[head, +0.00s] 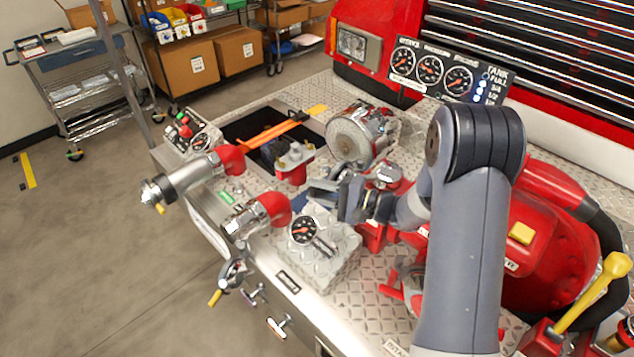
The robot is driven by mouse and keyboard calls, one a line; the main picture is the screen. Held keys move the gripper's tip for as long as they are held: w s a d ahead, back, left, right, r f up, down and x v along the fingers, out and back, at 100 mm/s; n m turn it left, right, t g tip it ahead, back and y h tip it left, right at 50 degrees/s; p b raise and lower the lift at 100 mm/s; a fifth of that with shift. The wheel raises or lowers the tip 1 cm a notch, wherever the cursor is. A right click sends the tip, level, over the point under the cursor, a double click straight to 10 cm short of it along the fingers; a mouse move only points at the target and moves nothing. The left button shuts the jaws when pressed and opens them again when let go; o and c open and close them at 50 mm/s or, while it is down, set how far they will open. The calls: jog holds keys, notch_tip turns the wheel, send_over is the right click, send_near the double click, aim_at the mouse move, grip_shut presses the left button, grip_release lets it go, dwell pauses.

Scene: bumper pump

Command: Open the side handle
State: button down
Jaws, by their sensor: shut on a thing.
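My gripper (330,194) reaches in from the right over the bumper deck. Its fingers are shut on a part just behind the gauge block, close to the red and grey valve cap (294,158). The fingers and wrist hide most of that part, so I cannot tell whether it is the side handle. A diamond-plate block with a round gauge (304,229) and a small metal lever (324,246) lies just below the gripper. Two T-shaped pull handles (278,326) (253,294) sit on the bumper's front face.
Two red-elbowed outlets (187,178) (258,214) stick out to the left. A chrome siren (358,136) stands behind the gripper. A dark open well (252,135) with an orange strap lies behind the outlets. A red reel (545,240) crowds the right.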

jog(key=shift+s+f, duration=0.15)
jog(key=c, duration=1.1)
grip_release()
jog(key=b+v, duration=0.1)
jog(key=v, duration=0.6)
jog(key=shift+d+b, duration=0.3)
jog(key=shift+b, duration=0.1)
